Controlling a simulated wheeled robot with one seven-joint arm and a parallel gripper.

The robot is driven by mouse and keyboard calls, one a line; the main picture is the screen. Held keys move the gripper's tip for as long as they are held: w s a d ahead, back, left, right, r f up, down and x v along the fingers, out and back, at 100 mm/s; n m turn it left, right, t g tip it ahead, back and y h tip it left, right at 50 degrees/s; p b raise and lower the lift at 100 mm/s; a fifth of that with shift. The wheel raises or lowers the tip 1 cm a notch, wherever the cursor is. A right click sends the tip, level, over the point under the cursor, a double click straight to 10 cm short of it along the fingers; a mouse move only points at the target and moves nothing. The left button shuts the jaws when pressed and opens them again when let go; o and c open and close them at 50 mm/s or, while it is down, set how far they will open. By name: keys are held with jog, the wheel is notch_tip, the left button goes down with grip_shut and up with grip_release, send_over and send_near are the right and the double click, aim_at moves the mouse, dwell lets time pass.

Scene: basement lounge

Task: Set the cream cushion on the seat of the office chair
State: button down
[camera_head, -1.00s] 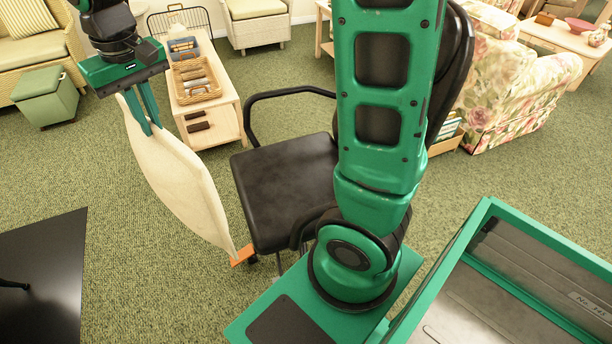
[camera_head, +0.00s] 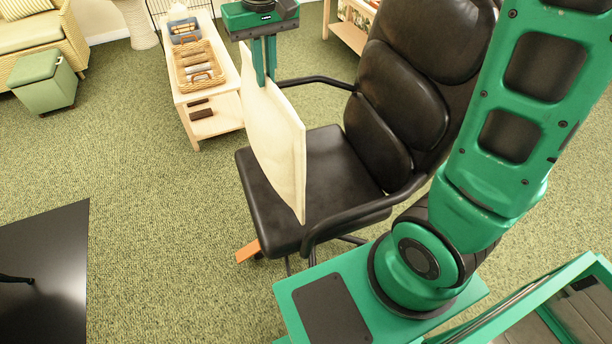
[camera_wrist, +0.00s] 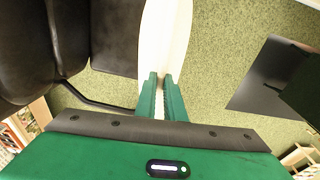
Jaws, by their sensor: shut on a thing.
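The cream cushion (camera_head: 273,135) hangs upright on edge from my gripper (camera_head: 265,82), which is shut on its top edge. In the head view the cushion overlaps the left part of the office chair's black seat (camera_head: 328,179); I cannot tell whether it touches the seat. The chair has a black padded back (camera_head: 420,75) and black armrests. In the wrist view the cushion (camera_wrist: 165,35) extends away from the two green fingers (camera_wrist: 161,95), with the black seat (camera_wrist: 113,38) to its left.
A wooden shelf table (camera_head: 190,95) with a wicker basket (camera_head: 199,66) stands behind. A green ottoman (camera_head: 45,84) is at far left, a black table (camera_head: 45,265) at lower left. An orange piece (camera_head: 247,251) shows by the seat's front left.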

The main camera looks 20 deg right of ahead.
dwell(0.3)
jog(key=w+d+f, duration=0.5)
jog(key=d+f, duration=0.5)
jog(key=f, duration=0.1)
jog(key=shift+w, duration=0.4)
jog(key=shift+d+f, duration=0.1)
jog(key=c, duration=1.8)
grip_release()
jog(key=shift+c, duration=0.2)
